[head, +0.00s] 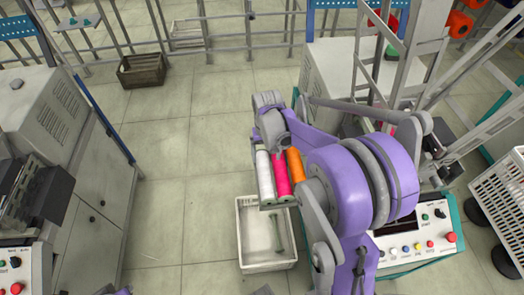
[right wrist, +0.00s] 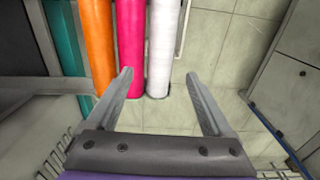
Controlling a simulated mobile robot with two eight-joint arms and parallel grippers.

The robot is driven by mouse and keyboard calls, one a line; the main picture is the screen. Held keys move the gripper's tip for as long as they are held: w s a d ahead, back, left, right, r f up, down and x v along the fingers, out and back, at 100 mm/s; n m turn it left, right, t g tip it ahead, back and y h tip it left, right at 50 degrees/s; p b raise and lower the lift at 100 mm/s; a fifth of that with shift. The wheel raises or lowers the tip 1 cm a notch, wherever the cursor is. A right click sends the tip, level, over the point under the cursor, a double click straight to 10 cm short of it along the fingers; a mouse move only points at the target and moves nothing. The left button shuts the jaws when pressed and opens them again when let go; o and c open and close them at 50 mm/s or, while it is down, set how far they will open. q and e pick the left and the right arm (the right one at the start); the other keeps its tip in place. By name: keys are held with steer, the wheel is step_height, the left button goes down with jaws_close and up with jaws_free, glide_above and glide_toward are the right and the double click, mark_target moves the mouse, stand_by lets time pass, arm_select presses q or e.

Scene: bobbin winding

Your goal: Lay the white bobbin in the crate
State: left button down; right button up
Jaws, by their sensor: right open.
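The white bobbin (head: 265,176) lies leftmost in a row of three, beside a pink bobbin (head: 282,178) and an orange one (head: 296,166). In the right wrist view the white bobbin (right wrist: 159,45) shows ahead, between the lines of my open right gripper's fingers (right wrist: 158,76). The fingers are empty; the left fingertip overlaps the pink bobbin's end in the picture. In the head view my right gripper (head: 271,132) is over the far end of the row, its fingertips unclear. The pale crate (head: 241,243) stands below the row, with a thin green item inside. My left gripper is out of view.
A machine with a control panel (head: 413,240) stands to the right of the crate, and a grey cabinet (head: 95,215) to the left. A dark crate (head: 142,70) sits far back. The tiled floor (head: 180,180) between is clear.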

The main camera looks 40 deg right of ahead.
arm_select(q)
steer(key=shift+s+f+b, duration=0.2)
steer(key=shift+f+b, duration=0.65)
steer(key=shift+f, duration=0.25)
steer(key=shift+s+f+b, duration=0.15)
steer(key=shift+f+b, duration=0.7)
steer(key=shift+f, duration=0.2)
arm_select(e)
steer(key=shift+w+f, duration=0.15)
steer(key=shift+f, duration=3)
